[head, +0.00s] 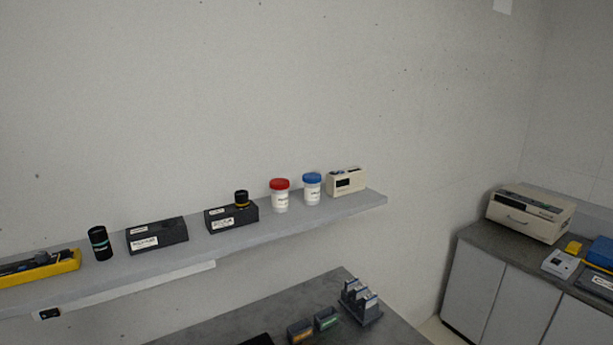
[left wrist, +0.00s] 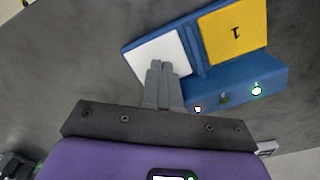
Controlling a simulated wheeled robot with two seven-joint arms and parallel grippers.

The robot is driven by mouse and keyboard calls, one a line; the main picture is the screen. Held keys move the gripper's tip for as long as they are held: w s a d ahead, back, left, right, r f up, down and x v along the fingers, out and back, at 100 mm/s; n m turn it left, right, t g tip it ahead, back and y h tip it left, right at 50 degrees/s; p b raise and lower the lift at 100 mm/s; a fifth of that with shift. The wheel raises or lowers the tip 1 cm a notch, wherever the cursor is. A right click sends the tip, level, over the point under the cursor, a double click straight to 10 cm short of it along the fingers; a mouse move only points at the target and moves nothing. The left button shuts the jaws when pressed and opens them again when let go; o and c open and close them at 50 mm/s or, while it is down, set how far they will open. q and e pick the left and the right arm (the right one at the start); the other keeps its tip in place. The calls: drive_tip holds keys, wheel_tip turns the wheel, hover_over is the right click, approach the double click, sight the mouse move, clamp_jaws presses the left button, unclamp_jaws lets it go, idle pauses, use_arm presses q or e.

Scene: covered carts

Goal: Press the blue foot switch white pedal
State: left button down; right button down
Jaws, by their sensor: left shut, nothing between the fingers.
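The blue foot switch (left wrist: 225,85) lies on a dark grey surface in the upper right of the left wrist view. My left gripper (left wrist: 160,67) is shut and empty. Its fingertips overlap the near edge of the white pedal in this view; whether they touch it I cannot tell. The fingers hide a small part of the pedal. Neither gripper shows in the head view, and I cannot identify the foot switch there.
In the head view, a wall shelf (head: 275,232) holds jars and dark boxes. Below it, a grey table (head: 235,325) carries small holders (head: 362,304). A counter at right bears a beige device (head: 530,213) and a blue object (head: 601,252).

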use_arm(q)
drive_tip(key=shift+f+b, duration=0.35)
drive_tip(key=shift+f, duration=0.05)
idle(0.4)
drive_tip(key=shift+r, duration=0.1)
idle(0.3)
drive_tip(key=shift+r+p, duration=2.6)
drive_tip(key=shift+r, duration=0.35)
wheel_tip(320, 180, up, 8)
drive_tip(key=shift+f+p, duration=0.2)
drive_tip(key=shift+p, duration=0.25)
